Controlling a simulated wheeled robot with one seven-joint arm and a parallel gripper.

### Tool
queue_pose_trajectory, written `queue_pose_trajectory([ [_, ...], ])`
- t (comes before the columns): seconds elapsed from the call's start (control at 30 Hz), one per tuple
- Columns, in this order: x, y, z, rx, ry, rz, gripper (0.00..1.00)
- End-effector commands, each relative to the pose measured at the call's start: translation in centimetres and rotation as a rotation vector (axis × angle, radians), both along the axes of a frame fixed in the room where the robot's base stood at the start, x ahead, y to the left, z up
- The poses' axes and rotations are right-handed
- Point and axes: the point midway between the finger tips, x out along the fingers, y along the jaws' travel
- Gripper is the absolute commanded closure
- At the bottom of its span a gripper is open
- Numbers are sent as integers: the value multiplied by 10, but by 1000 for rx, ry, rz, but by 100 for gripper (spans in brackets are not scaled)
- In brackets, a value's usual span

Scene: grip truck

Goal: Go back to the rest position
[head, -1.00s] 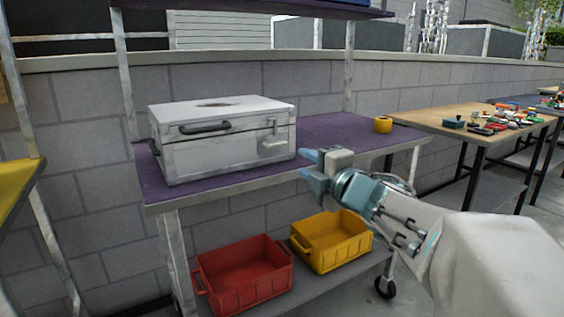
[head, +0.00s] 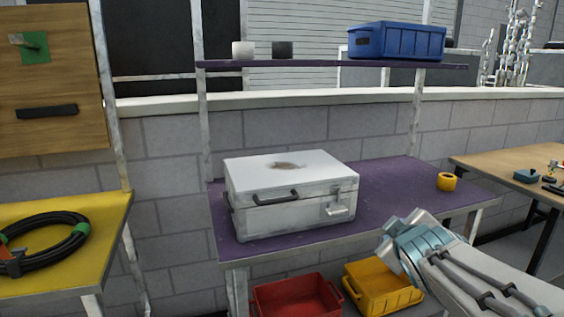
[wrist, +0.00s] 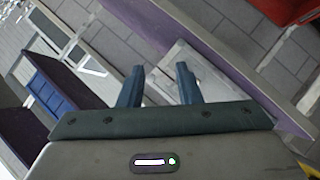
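My gripper (head: 385,252) is at the right in the head view, in front of the purple shelf (head: 385,190) and above the yellow bin. In the wrist view my gripper (wrist: 158,84) shows two blue fingers standing apart with nothing between them. The silver-white case (head: 290,195) sits closed on the purple shelf, to the left of my gripper and apart from it. Its front latch (head: 338,210) hangs at the right of its front face.
A red bin (head: 297,298) and a yellow bin (head: 383,288) are on the lower shelf. A yellow tape roll (head: 446,181) lies on the purple shelf. A blue bin (head: 397,41) is on the top shelf. A yellow table (head: 60,270) with a coiled black cable (head: 45,243) is at left.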

Motion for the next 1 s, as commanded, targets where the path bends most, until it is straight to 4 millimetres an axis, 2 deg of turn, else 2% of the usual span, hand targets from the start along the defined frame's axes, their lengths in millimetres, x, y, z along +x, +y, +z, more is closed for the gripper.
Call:
queue_pose_trajectory([
  [0.03, -9, 2, 17, 55, 44, -40, 69],
  [0.27, -60, 19, 23, 305, 276, -238, 69],
  [0.6, -148, 66, 40, 595, 639, -477, 69],
  [0.8, -174, 82, 43, 661, 744, -535, 69],
  [1.0, -176, 83, 43, 666, 755, -541, 69],
])
